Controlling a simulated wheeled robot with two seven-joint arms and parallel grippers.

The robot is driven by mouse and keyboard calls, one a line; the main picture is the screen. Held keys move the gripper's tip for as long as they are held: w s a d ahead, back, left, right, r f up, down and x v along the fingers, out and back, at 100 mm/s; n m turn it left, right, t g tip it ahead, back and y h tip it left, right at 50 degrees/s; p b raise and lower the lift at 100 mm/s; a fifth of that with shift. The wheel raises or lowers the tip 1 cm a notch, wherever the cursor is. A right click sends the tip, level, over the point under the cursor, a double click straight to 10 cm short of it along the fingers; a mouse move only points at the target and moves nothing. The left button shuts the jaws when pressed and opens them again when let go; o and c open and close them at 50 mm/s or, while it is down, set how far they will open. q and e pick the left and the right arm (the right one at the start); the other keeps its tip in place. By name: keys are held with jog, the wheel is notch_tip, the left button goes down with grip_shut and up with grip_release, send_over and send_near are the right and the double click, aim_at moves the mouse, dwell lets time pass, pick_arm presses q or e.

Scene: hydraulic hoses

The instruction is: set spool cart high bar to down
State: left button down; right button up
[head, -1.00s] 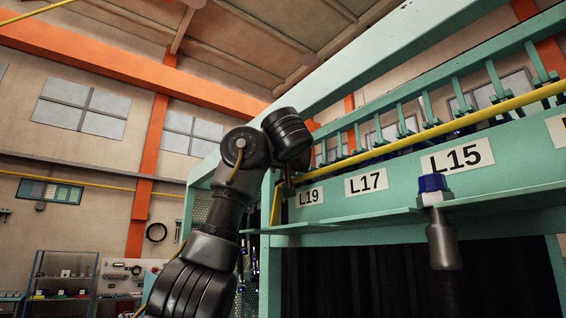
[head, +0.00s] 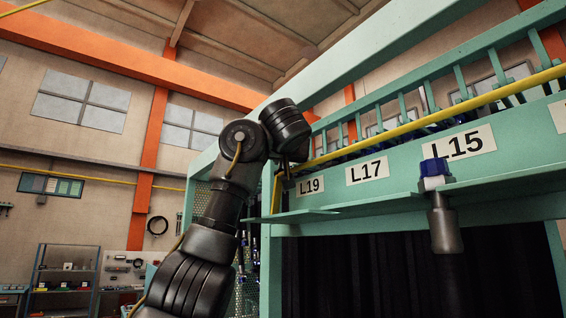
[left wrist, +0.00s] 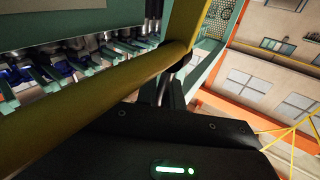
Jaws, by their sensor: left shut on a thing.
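The spool cart's high bar is a long yellow bar (head: 440,117) running across the front of the teal cart (head: 420,217), above its label strip. Its near-left end turns down beside the L19 label. My left gripper (head: 290,164) is at the bar's left end, partly hidden behind my dark wrist. In the left wrist view the bar (left wrist: 110,105) crosses close to the camera, and my left gripper (left wrist: 172,78) is shut on it, its fingers partly hidden behind it. My right gripper is not in view.
Labels L19 (head: 310,186), L17 (head: 367,170) and L15 (head: 458,143) mark the cart front. A hose end with a blue cap (head: 440,205) hangs below L15. Teal dividers (head: 430,97) stand behind the bar. A shelf (head: 66,275) is far left.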

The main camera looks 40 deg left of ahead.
pick_arm(q)
jog(key=s+a+n+t+y+b, duration=0.1)
jog(key=s+a+n+y+b, duration=0.1)
jog(key=s+n+b, duration=0.4)
jog(key=shift+s+a+f+n+y+b, duration=0.25)
jog(key=shift+s+f+n+y+b, duration=0.15)
jog(key=shift+s+y+b, duration=0.7)
jog(key=shift+s, duration=0.1)
jog(key=c, duration=1.7)
grip_release()
jog(key=shift+o, duration=0.9)
jog(key=shift+d, duration=0.2)
jog(key=shift+s+a, duration=0.1)
jog(key=shift+a, duration=0.05)
